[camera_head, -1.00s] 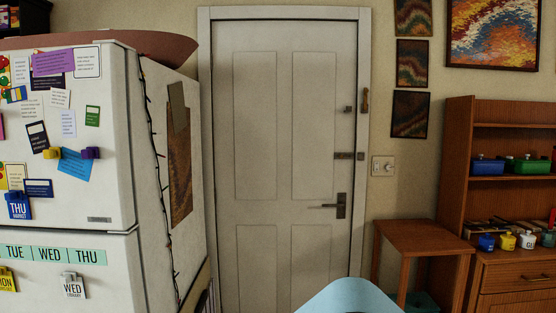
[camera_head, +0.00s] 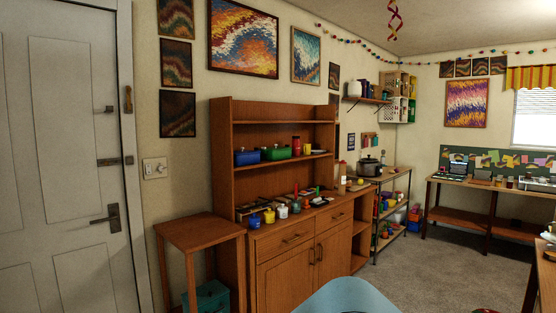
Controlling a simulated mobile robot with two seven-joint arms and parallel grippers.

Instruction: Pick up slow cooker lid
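A dark slow cooker (camera_head: 369,168) stands on top of the metal-framed shelf unit, right of the wooden hutch. Its lid (camera_head: 369,160) seems to sit on top of it, but it is small and far off, so the details are hard to tell. Neither of my grippers is in view.
A wooden hutch (camera_head: 283,228) holding pots and boxes stands along the wall, with a small wooden table (camera_head: 199,229) to its left. A shelf unit (camera_head: 392,205) stands beyond it. Open carpet (camera_head: 440,275) lies at the right. A blue curved surface (camera_head: 347,297) fills the bottom edge.

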